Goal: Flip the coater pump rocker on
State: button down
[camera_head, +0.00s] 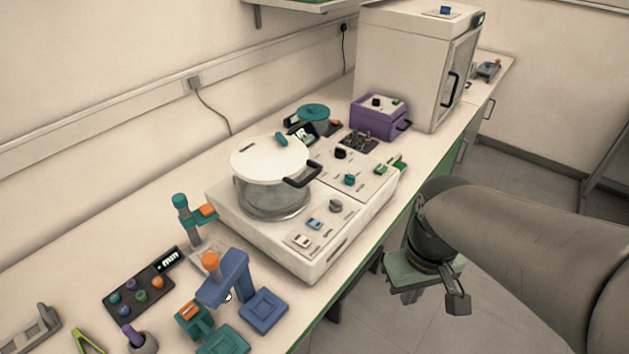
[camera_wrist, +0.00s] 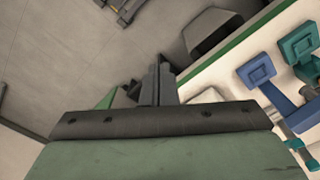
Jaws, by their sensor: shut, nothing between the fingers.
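The coater (camera_head: 283,246) is a white benchtop unit with a glass chamber under a white lid (camera_head: 270,158). Its front panel carries a white rocker (camera_head: 303,241), a blue rocker (camera_head: 315,223) and a grey knob (camera_head: 336,206). The labels are too small to read, so I cannot tell which rocker is the pump's or how it is set. My gripper (camera_head: 457,302) is to the right of the coater, beyond the bench's front edge and apart from the panel. In the wrist view my gripper (camera_wrist: 157,82) shows its fingers together and empty. The rockers cannot be made out there.
A black handle (camera_head: 302,177) sticks out from the lid. The aisle floor (camera_head: 500,190) is open.

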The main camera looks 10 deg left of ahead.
jog(key=w+a+r+n, duration=0.5)
jog(key=w+a+n, duration=0.4)
jog(key=w+n, duration=0.25)
jog(key=r+n+g+h, duration=0.1)
jog(key=n, duration=1.3)
send_over(307, 243)
jog(key=w+a, duration=0.1)
jog(key=a, duration=0.1)
jog(key=shift+w, duration=0.15)
jog(key=f, duration=0.4)
jog(key=d+f, duration=0.1)
jog(key=f, duration=0.4)
jog(key=s+f+p, duration=0.1)
jog(key=f, duration=0.3)
jog(key=shift+d+f, duration=0.25)
jog(key=shift+f, duration=0.1)
